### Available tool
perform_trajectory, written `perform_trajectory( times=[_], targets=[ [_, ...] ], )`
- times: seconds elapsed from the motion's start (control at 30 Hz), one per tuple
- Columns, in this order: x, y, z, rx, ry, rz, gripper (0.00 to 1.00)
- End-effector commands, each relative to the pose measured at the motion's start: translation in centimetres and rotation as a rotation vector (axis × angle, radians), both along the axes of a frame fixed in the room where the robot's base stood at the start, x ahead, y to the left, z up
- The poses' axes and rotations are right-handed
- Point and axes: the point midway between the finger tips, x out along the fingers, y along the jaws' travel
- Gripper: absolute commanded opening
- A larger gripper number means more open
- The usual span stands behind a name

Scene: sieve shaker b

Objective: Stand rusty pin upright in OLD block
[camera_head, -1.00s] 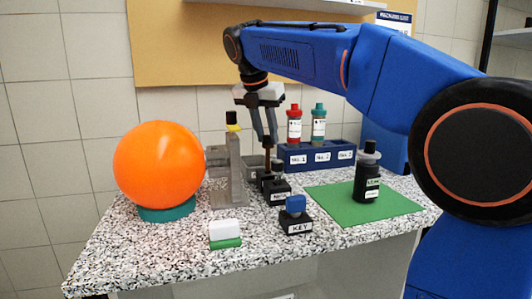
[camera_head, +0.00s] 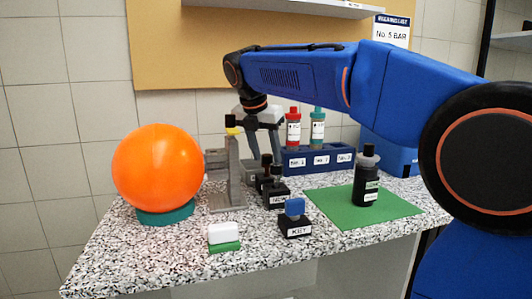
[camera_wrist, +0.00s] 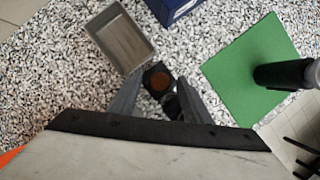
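The OLD block (camera_head: 261,183) is a small black block on the speckled bench, partly hidden behind the block labelled NEW (camera_head: 277,197); its own label is not readable. The rusty pin (camera_head: 267,161) appears to stand upright in it. In the wrist view, a round brown top, seemingly the rusty pin (camera_wrist: 160,82), sits over the square black block. A dark knob of the NEW block's pin (camera_wrist: 172,105) is close beside it. My gripper (camera_head: 267,150) is open, its fingers spread on either side of the rusty pin's upper end, apparently not touching it.
A grey fixture (camera_head: 228,180) and an orange ball (camera_head: 158,168) on a teal ring stand left. A KEY block (camera_head: 295,222) is in front. A black bottle (camera_head: 366,185) stands on a green mat (camera_head: 325,205).

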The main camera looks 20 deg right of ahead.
Motion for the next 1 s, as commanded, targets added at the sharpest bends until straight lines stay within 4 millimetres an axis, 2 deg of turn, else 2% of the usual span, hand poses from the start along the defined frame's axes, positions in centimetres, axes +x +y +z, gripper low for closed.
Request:
perform_trajectory(
  times=[0.37, 0.47, 0.8, 1.0],
  targets=[
    [-0.1, 0.1, 0.7, 0.001, -0.002, 0.001, 0.44],
    [-0.4, 0.5, 1.8, 0.001, -0.002, 0.001, 0.44],
    [-2.1, 2.2, 7.7, 0.001, -0.003, 0.001, 0.44],
    [-2.9, 3.0, 10.3, 0.001, -0.001, 0.001, 0.44]
  ],
)
